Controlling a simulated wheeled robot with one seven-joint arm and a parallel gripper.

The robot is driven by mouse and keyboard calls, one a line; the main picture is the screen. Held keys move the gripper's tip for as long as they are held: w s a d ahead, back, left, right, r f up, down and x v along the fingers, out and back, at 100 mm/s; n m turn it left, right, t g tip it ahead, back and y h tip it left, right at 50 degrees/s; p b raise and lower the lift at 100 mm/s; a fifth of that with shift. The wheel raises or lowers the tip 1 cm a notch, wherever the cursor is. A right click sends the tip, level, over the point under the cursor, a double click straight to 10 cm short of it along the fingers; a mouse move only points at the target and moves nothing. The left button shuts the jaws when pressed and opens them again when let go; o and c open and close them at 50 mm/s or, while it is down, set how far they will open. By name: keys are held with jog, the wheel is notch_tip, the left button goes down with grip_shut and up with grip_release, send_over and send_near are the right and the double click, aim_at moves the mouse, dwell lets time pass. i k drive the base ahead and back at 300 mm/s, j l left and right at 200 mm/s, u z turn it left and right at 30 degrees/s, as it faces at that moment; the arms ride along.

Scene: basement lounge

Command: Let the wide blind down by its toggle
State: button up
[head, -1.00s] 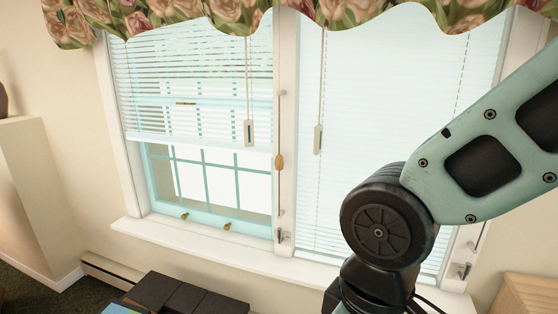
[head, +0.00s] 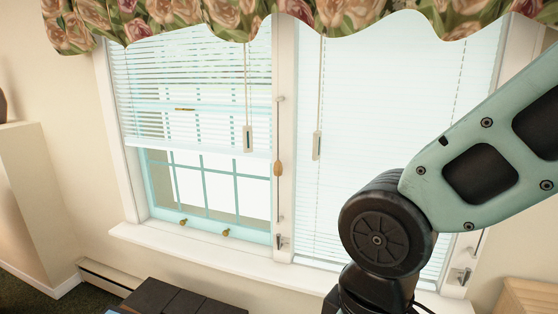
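Two white slatted blinds hang side by side. The left blind (head: 190,125) is partly down, and its bottom edge hangs about midway, with the lower panes bare. The right blind (head: 390,120) looks wider and covers its window nearly to the sill; my arm hides part of its lower right. A pale toggle with a dark slot (head: 247,139) hangs on cords before the left blind. A similar toggle (head: 316,146) hangs at the right blind's left edge. My arm crosses the right side of the head view. My gripper is out of view, so its hold cannot be seen.
A floral valance (head: 290,15) covers the blinds' tops. The white sill (head: 210,255) looks clear. A dark piece of furniture (head: 180,297) stands below, and a wooden one (head: 528,297) at lower right.

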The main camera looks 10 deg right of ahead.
aim_at(278, 169)
jog(key=i+l+u, duration=0.2)
jog(key=u, duration=0.15)
jog(key=i+l+u, duration=0.35)
jog(key=k+j, duration=0.1)
